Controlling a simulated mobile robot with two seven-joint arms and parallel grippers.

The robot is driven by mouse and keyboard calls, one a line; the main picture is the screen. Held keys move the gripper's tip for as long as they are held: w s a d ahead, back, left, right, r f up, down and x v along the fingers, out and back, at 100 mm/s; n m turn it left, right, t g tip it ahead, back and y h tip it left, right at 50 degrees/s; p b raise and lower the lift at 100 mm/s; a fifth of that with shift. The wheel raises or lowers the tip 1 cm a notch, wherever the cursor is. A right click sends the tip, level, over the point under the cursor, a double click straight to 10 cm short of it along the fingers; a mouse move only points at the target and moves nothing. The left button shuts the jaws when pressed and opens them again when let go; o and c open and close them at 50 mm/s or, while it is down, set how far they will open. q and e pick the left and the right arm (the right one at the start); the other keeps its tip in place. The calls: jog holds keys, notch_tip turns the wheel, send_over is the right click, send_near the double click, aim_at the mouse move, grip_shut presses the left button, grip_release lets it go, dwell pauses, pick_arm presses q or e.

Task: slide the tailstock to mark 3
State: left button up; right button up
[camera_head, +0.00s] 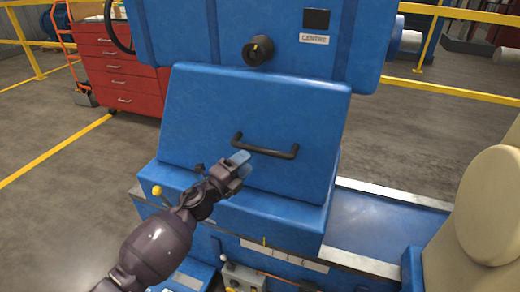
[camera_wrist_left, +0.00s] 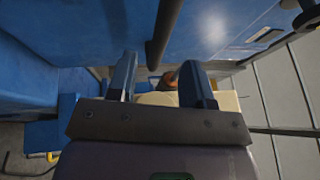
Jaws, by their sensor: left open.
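The tailstock (camera_head: 255,110) is a large blue housing with a sloped front, in the middle of the head view. A black bar handle (camera_head: 265,150) is fixed across its front. A dark bar that looks like this handle (camera_wrist_left: 163,38) shows in the left wrist view, ahead of the fingers. My left gripper (camera_head: 240,160) is open, near the handle's left end; I cannot tell whether it touches. Its two fingers (camera_wrist_left: 160,78) are apart with no bar seen between them. Pale scale plates (camera_head: 285,254) sit on the bed below, their marks too small to read. My right gripper is not in view.
The blue bed with metal rails (camera_head: 390,194) runs to the right. A cream rounded body (camera_head: 488,212) stands at the right edge. A red drawer cabinet (camera_head: 120,75) and yellow railings (camera_head: 460,65) stand behind.

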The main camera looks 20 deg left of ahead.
aim_at(257, 152)
pick_arm(q)
jog(key=x, duration=0.6)
jog(key=shift+w+d, duration=0.15)
jog(key=shift+w, duration=0.2)
grip_shut()
